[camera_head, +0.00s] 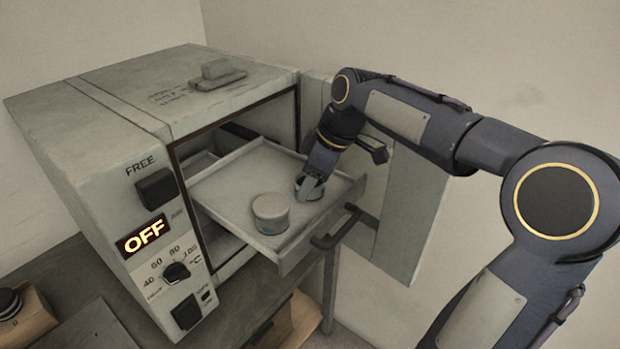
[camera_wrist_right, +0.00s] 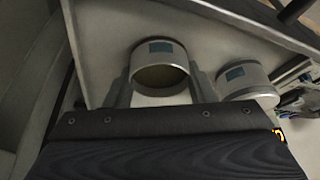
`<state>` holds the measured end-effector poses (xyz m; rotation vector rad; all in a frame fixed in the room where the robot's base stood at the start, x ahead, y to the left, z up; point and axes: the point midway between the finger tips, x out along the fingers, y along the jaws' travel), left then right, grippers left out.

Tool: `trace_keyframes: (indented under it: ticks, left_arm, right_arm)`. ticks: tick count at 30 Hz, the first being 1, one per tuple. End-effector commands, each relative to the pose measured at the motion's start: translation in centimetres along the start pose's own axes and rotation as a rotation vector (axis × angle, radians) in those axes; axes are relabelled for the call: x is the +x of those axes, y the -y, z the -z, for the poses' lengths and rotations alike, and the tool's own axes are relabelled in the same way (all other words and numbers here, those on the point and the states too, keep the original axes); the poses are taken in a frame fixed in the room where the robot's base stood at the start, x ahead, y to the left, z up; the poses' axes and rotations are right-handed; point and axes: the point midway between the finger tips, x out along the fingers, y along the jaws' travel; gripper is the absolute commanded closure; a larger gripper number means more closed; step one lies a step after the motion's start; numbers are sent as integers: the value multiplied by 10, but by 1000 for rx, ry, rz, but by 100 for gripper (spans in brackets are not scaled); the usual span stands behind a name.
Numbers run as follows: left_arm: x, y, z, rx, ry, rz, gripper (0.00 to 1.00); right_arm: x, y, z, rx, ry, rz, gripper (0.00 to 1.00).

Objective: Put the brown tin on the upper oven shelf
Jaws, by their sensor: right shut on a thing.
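The oven (camera_head: 100,110) stands with its door (camera_head: 400,225) swung open to the right. Its upper shelf (camera_head: 235,180) is pulled out like a tray with raised edges. My right gripper (camera_head: 309,187) is low over the shelf, shut on a second tin (camera_wrist_right: 160,66), whose end face looks brownish. The fingers hide most of this tin in the head view. I cannot tell whether it touches the shelf. My left gripper is out of view.
A lower shelf level (camera_head: 222,250) shows inside the oven. The pulled-out shelf has a handle (camera_head: 335,230) at its front. The oven's display (camera_head: 145,235) reads OFF. A small grey object (camera_head: 217,72) lies on top. Free shelf space is towards the oven.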

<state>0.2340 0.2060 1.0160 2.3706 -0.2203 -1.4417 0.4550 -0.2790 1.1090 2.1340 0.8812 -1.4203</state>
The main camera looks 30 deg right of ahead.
Motion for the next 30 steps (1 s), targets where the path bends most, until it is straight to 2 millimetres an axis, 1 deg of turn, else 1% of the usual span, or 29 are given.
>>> trace_keyframes:
  ticks: [2,3,8,16,20,23,30]
  left_arm:
    - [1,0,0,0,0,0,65]
    - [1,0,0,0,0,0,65]
    - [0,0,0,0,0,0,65]
    - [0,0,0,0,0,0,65]
    - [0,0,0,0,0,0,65]
    - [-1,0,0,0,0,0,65]
    - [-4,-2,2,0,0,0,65]
  right_arm:
    - [1,0,0,0,0,0,87]
    - [1,0,0,0,0,0,47]
    - [0,0,0,0,0,0,26]
    - [0,0,0,0,0,0,26]
    - [-8,0,1,0,-2,-3,26]
    - [-24,-1,1,0,-2,-5,26]
    - [-76,-1,2,-2,-4,-5,26]
